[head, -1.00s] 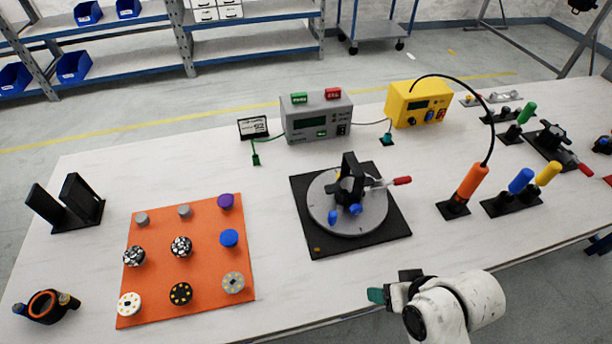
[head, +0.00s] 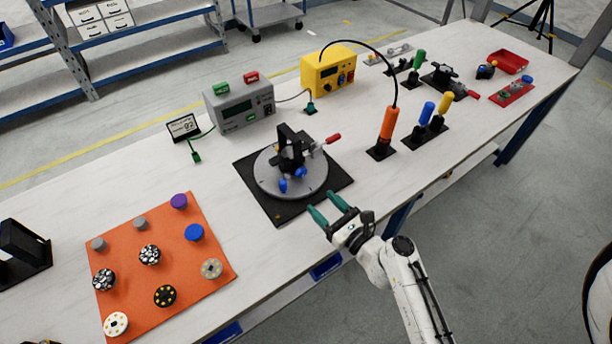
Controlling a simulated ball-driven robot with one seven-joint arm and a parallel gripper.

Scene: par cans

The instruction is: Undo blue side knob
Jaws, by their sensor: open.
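A round grey turntable (head: 263,179) sits on a black square base (head: 248,188) near the middle of the table. A black fixture (head: 292,148) stands upright on it, with a red-tipped handle (head: 333,138) pointing right. Two small blue knobs show low on the fixture's near side, a left one (head: 283,186) and a right one (head: 300,172). I cannot tell which is the side knob. My gripper (head: 327,206) is open and empty, with green fingertips, just in front of the base's near right edge. It is apart from both knobs.
An orange mat (head: 128,218) with several round parts lies to the left. A grey meter (head: 240,103) and a yellow box (head: 329,69) stand behind. An orange tool (head: 387,128) with a black cable, and blue and yellow handles, stand to the right. The table's front edge is close to my gripper.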

